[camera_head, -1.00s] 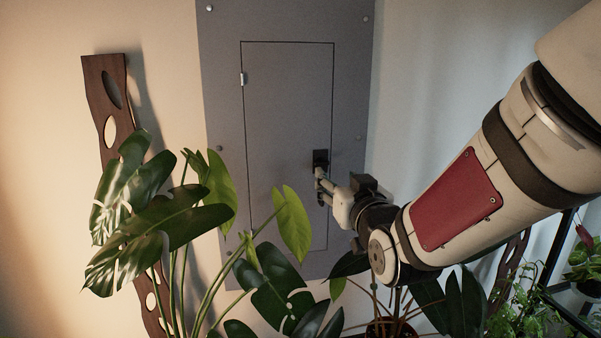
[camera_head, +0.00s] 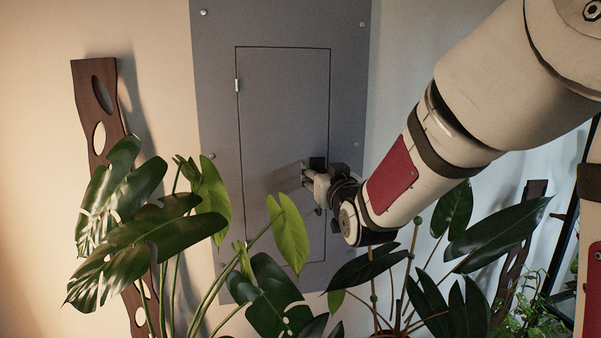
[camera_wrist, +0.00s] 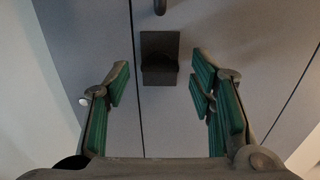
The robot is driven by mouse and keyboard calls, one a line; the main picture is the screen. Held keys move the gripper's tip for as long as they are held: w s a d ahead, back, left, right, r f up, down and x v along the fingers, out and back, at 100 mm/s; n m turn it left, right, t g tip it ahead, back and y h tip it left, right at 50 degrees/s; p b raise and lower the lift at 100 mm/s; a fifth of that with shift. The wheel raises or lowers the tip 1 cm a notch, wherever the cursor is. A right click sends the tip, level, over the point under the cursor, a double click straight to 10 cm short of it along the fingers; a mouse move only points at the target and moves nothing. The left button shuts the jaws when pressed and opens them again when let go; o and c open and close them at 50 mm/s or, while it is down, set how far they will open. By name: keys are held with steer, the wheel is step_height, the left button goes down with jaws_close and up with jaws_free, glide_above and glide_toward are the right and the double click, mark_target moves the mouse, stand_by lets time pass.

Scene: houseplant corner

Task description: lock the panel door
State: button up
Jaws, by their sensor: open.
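The grey panel door (camera_head: 285,110) is set flush in a larger grey panel, and its outline seam looks closed. A small black latch (camera_head: 318,163) sits near the door's right edge. In the wrist view the latch (camera_wrist: 159,60) is a dark block beside a seam. My gripper (camera_head: 307,173) is at the door beside the latch. In the wrist view my gripper (camera_wrist: 161,88) is open and empty, with green-padded fingers spread on either side of the latch. I cannot tell whether they touch it. A dark rounded fitting (camera_wrist: 160,6) shows at the top of the wrist view.
A large-leaved plant (camera_head: 150,225) stands in front of the panel at left, with a bright leaf (camera_head: 288,234) close below my gripper. Another dark-leaved plant (camera_head: 450,300) is under my arm. A dark wooden slat (camera_head: 100,100) leans at the left wall.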

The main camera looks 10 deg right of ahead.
steer(key=shift+c, duration=0.2)
steer(key=c, duration=1.1)
steer(key=n+b, duration=0.2)
steer(key=n, duration=0.2)
steer(key=shift+w+a+f+n, duration=0.1)
steer(key=shift+n, duration=0.3)
steer(key=n+b, duration=0.2)
steer(key=n, duration=0.2)
steer(key=shift+n, duration=0.3)
steer(key=shift+a+f+n+b, duration=0.1)
steer(key=shift+n+b, duration=1.05)
steer(key=shift+n, duration=0.95)
steer(key=shift+f+n+b, duration=0.1)
steer(key=shift+n+b, duration=1)
steer(key=shift+n, duration=1)
